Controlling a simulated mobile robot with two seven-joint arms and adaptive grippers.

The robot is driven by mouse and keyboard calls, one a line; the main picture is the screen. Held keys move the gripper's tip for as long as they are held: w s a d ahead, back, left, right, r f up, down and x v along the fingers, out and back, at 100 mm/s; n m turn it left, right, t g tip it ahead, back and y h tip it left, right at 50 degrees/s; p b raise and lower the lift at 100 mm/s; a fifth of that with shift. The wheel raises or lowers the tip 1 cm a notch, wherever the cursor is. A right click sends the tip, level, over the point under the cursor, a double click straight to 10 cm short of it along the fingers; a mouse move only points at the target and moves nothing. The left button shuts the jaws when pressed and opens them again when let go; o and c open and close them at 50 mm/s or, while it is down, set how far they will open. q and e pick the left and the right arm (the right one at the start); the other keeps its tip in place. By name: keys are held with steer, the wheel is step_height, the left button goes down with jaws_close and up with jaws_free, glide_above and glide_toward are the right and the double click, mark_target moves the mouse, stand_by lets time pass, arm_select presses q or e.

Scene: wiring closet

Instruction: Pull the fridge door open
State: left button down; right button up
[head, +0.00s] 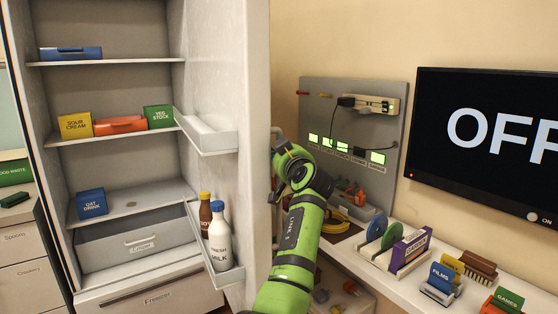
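The fridge (125,165) stands at the left with its inside in full view. Its door (256,150) stands open, swung out to the right, with its shelved inner face toward the fridge interior. Part of a grey handle (276,131) shows at the door's outer side. One green arm of mine, which seems to be the left, rises from the bottom middle, and its wrist is beside the handle. Its gripper fingers are hidden behind the wrist, so I cannot tell whether they hold the handle. My other gripper is out of view.
The door bins hold a milk bottle (219,238) and a brown bottle (205,214). Cartons sit on the fridge shelves. Right of the door are a pegboard panel (390,95), a white shelf (400,285) with several small items, and a wall screen (480,135) reading "OFF".

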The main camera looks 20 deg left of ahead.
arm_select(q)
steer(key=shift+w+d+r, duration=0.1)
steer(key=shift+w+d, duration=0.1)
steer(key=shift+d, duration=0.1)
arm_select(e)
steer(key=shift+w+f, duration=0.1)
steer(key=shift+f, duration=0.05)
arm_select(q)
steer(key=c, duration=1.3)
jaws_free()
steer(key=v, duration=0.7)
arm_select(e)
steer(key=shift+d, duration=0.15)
